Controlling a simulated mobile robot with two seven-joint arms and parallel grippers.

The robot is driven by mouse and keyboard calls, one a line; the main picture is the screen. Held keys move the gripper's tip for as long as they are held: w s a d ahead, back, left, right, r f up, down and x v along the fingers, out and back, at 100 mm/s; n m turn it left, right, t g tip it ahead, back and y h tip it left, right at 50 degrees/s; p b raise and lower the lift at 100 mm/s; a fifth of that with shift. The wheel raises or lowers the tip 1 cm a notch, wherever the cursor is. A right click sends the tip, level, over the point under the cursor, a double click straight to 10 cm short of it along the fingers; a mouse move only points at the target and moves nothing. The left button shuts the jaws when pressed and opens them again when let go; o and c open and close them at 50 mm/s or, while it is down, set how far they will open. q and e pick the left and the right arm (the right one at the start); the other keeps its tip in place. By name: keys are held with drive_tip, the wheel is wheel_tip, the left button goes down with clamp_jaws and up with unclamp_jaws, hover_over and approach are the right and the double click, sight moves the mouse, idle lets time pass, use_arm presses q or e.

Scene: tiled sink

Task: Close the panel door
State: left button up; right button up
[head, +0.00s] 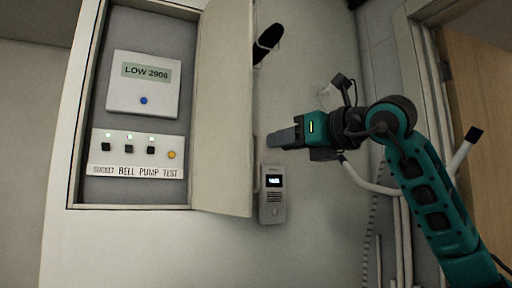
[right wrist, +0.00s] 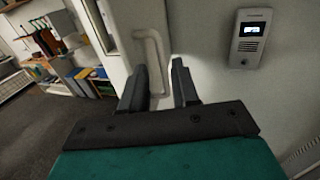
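The panel door (head: 222,110) is a cream slab standing open at the right side of a wall cabinet (head: 130,191), whose inside is exposed. A pale curved handle (right wrist: 152,58) shows in the right wrist view, beyond and partly between my fingers. My right gripper (head: 272,139) is just right of the door's outer edge in the head view. In the right wrist view its two dark fingers (right wrist: 159,75) are apart, with nothing clamped between them. I cannot tell how near the handle is in depth. My left gripper is not in view.
Inside the cabinet are a white box labelled LOW 2906 (head: 145,100) and a button plate (head: 135,155). A grey intercom (head: 272,195) is on the wall below my right gripper. A dark rounded object (head: 268,43) is above it. Pipes and a wooden door (head: 480,90) are at right.

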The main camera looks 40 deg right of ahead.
sight(258, 146)
drive_tip(key=w, duration=0.8)
drive_tip(key=shift+w+a+p, duration=0.1)
drive_tip(key=shift+p, duration=0.2)
clamp_jaws()
